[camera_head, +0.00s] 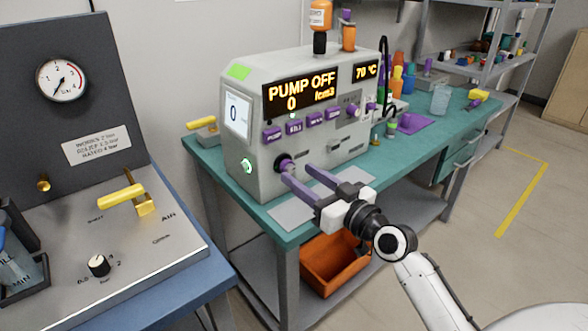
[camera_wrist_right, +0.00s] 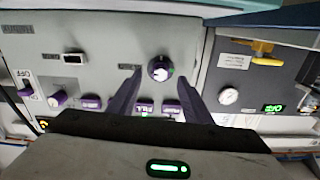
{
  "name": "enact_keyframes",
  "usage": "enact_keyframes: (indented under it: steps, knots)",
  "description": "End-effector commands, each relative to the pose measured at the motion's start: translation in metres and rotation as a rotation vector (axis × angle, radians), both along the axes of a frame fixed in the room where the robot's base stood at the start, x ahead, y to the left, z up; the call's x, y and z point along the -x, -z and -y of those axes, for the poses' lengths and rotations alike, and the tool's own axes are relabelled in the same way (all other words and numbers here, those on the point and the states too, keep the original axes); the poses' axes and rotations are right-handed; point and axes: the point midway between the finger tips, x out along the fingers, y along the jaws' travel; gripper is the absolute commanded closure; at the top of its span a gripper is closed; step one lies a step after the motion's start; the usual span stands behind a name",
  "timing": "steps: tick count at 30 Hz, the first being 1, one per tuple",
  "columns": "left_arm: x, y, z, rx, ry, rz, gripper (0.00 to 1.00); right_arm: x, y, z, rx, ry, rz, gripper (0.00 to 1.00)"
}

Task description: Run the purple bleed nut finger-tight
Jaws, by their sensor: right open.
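The round purple nut (camera_head: 284,163) is low on the front of the grey machine (camera_head: 255,185). My left gripper is not in view.
A row of purple buttons (camera_head: 295,127) sits above the nut, under the display reading PUMP OFF. A grey panel with a gauge (camera_head: 62,80) and a yellow lever (camera_head: 122,198) stands at left. An orange bin (camera_head: 332,268) is under the green bench (camera_head: 425,140).

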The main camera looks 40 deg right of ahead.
Motion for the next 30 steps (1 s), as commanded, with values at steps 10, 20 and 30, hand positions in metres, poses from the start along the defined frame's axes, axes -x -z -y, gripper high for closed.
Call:
enact_keyframes:
  steps: [10, 20, 30]
  knots:
    - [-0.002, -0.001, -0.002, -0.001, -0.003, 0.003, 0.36, -0.032, 0.000, -0.003, 0.000, -0.001, -0.001, 0.55]
    - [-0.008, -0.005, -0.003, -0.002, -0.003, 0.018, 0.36, -0.033, 0.001, -0.003, 0.000, -0.001, -0.002, 0.68]
    - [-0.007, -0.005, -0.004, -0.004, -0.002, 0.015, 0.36, -0.032, 0.001, -0.003, -0.008, -0.001, -0.003, 0.96]
